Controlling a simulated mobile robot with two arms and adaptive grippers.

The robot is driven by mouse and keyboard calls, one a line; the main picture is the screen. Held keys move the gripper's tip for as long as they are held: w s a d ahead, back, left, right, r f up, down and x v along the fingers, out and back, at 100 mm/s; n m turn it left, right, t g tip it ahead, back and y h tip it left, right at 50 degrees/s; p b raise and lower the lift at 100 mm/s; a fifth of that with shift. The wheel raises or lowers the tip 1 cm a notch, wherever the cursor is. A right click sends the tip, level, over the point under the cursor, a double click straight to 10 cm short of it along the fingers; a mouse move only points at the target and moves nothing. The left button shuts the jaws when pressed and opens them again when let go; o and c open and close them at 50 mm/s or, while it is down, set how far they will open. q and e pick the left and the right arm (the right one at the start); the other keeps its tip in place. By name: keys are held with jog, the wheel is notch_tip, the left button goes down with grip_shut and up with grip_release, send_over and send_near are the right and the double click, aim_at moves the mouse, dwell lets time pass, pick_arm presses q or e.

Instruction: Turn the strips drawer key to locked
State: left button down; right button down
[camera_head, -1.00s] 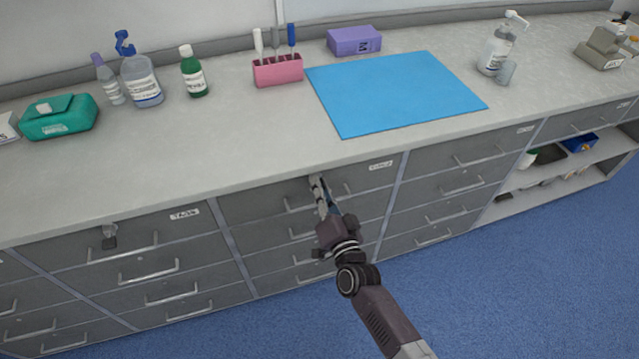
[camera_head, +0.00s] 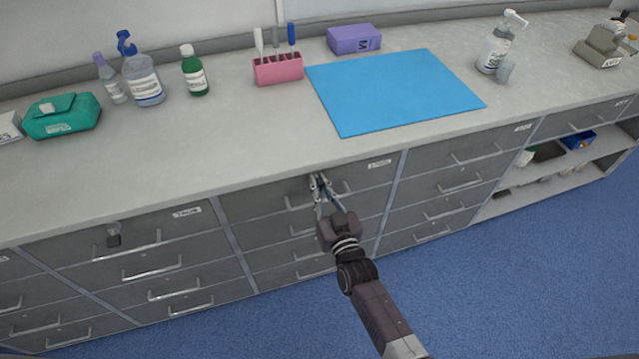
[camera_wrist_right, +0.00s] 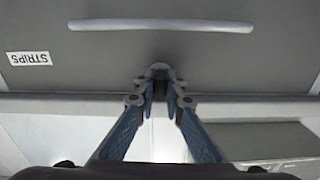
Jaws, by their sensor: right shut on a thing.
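The strips drawer (camera_head: 262,200) is a grey, shut top drawer below the counter edge. Its white label (camera_head: 379,164) is small here. The label reads STRIPS, upside down, in the right wrist view (camera_wrist_right: 29,58). My right gripper (camera_head: 319,182) is at the drawer's upper front, just under the counter. In the right wrist view its fingertips (camera_wrist_right: 160,90) close on the small grey key (camera_wrist_right: 159,69) at the drawer's lock. The fingers hide most of the key, and I cannot read its exact angle. My left gripper is not in view.
The strips drawer's handle (camera_wrist_right: 161,25) is close to the gripper. The counter edge runs just above it. Another drawer at left has a dark lock piece (camera_head: 113,235). A blue mat (camera_head: 395,92) and a pink holder (camera_head: 278,69) are on the counter. The blue floor (camera_head: 510,290) is clear.

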jog(key=shift+n, duration=0.3)
dwell(0.4)
jog(key=c, duration=2.3)
grip_release()
jog(key=v, duration=1.2)
jog(key=s+d+f+g+h, duration=0.1)
jog(key=s+d+f+g, duration=0.3)
jog(key=f, duration=0.6)
jog(key=s+d+f+g+h, duration=0.1)
jog(key=s+f, duration=0.5)
jog(key=f, duration=0.4)
jog(key=s+d+f+g+h, duration=0.1)
jog(key=s+d+f+g, duration=0.25)
jog(key=f, duration=0.65)
jog(key=s+d+f+g+h, duration=0.1)
jog(key=s+d+f+g, duration=0.1)
jog(key=s+f, duration=0.3)
jog(key=s+d+f+m+g, duration=0.1)
jog(key=s+d+f+g, duration=0.2)
jog(key=s, duration=1)
jog(key=s+d+f+g+h, duration=0.1)
jog(key=s+d+f+g, duration=0.1)
jog(key=s+d+f, duration=0.4)
jog(key=s, duration=0.4)
jog(key=shift+d+f+g+h, duration=0.2)
jog(key=shift+f+g+h, duration=0.1)
jog(key=shift+g, duration=0.05)
